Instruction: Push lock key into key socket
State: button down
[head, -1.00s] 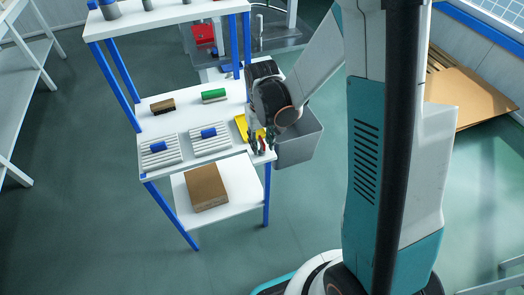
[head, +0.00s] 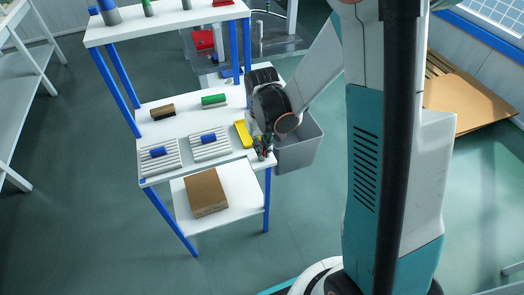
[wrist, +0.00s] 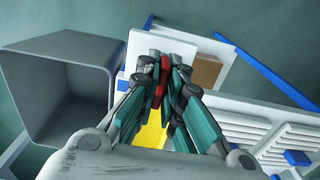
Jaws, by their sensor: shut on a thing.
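My gripper (head: 263,153) is at the front right corner of the middle shelf of a white table with blue legs. In the wrist view my gripper (wrist: 163,75) has its teal fingers shut on a narrow red piece (wrist: 160,88). This red piece may be the lock key, but its shape is mostly hidden by the fingers. I cannot make out a key socket in either view.
A grey bin (head: 300,153) stands right of the shelf, close to my gripper. A yellow tray (head: 242,134) lies behind the gripper. Two ribbed white racks (head: 210,147) hold blue pieces to the left. A cardboard box (head: 206,193) sits on the lower shelf.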

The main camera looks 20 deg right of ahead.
jog(key=shift+r+p, duration=0.85)
jog(key=shift+r, duration=0.4)
dwell(0.6)
jog(key=shift+r+p, duration=1.7)
jog(key=shift+r, duration=0.8)
jog(key=shift+f, duration=0.1)
